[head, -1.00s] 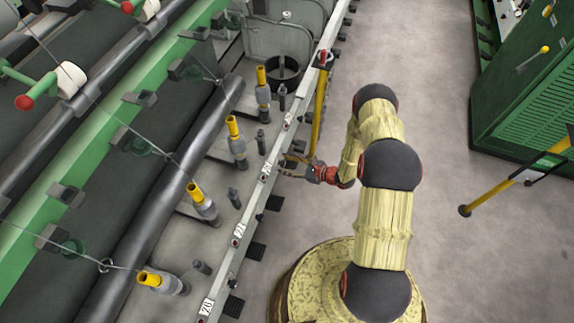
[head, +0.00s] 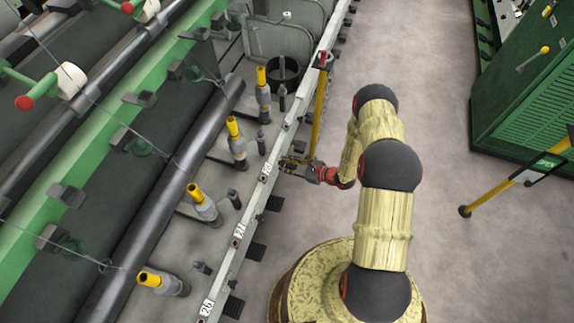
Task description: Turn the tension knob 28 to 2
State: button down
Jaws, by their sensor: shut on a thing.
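A pale metal rail (head: 222,272) runs diagonally through the middle of the head view and carries small white number plates. The plate that reads as 28 (head: 265,172) sits on the rail, just left of my gripper. My gripper (head: 287,161) is at the rail's right edge, with its fingers pointing left. Its fingers are close together on something small, which I take to be tension knob 28. The fingers hide the knob, so its setting cannot be read.
Yellow-topped spindles (head: 203,204) stand left of the rail. A yellow post with a red top (head: 320,105) rises close beside my gripper. Plates 27 (head: 239,231) and 26 (head: 207,306) are nearer. Open floor (head: 425,110) lies right, before a green cabinet (head: 530,95).

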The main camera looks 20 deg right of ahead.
jog(key=shift+m, duration=0.3)
jog(key=shift+w+d+f+m+g+y+b, duration=0.1)
jog(key=shift+w+d+m+g+y+b, duration=0.1)
jog(key=shift+m+g+y+b, duration=1.3)
jog(key=shift+w+d+f+m+g+y+b, duration=0.15)
jog(key=shift+m+g+y+b, duration=0.5)
jog(key=shift+m+b, duration=1.7)
jog(key=shift+w+d+f+m+g+y+b, duration=0.15)
jog(key=shift+m+g+y+b, duration=0.85)
jog(key=shift+m, duration=1.75)
jog(key=shift+a+r+t+y, duration=0.1)
jog(key=shift+r+t+y, duration=0.05)
jog(key=shift+t+y, duration=0.15)
jog(key=c, duration=1.5)
grip_release()
